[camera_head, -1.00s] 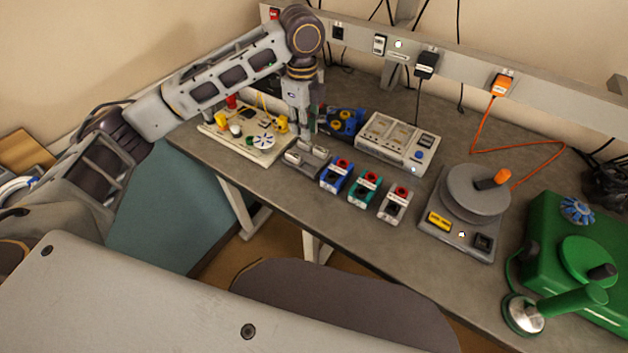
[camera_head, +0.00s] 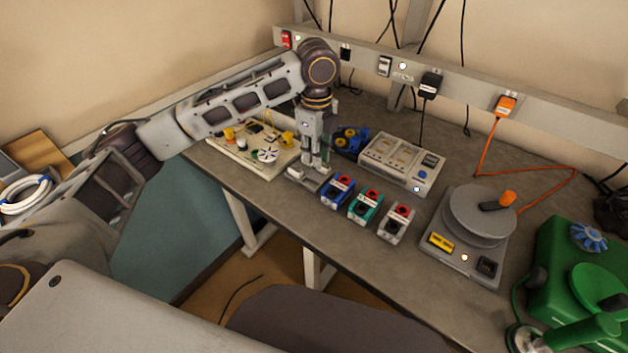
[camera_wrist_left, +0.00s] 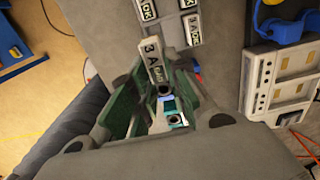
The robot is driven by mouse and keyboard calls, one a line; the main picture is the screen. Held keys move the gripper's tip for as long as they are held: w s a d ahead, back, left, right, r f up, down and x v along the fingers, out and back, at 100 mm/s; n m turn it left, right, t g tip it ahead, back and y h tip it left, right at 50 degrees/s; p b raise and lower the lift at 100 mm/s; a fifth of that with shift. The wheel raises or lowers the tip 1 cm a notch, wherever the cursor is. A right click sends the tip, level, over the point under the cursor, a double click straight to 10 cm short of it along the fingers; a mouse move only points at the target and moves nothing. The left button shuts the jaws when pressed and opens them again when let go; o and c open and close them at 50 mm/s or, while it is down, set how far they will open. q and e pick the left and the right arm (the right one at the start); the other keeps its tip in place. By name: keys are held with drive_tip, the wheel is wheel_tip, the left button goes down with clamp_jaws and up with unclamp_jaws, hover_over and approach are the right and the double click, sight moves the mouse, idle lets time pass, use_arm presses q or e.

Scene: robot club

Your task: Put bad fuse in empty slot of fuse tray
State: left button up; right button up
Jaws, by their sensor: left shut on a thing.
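The grey fuse tray (camera_head: 302,178) lies near the front edge of the bench, left of the colored boxes. My left gripper (camera_head: 316,166) points down over the tray's right part. In the left wrist view, my left gripper (camera_wrist_left: 160,84) is shut on a pale fuse (camera_wrist_left: 154,62) marked "3 A" and a second word too blurred to read surely. Fuses marked "OK" (camera_wrist_left: 192,27) sit in the tray beyond it. The held fuse overlaps the tray's near side; I cannot tell whether it touches a slot. My right gripper is not in view.
Blue (camera_head: 337,190), teal (camera_head: 364,206) and grey (camera_head: 396,223) boxes stand close right of the tray. A white circuit board (camera_head: 240,150) lies left, a grey meter unit (camera_head: 402,160) behind. A turntable device (camera_head: 476,220) stands farther right.

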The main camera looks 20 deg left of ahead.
sight(296, 172)
use_arm(q)
wheel_tip(296, 172, down, 4)
drive_tip(key=shift+r, duration=0.15)
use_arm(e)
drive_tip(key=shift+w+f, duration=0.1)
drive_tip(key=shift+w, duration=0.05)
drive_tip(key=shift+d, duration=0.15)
use_arm(q)
drive_tip(key=shift+f, duration=2.55)
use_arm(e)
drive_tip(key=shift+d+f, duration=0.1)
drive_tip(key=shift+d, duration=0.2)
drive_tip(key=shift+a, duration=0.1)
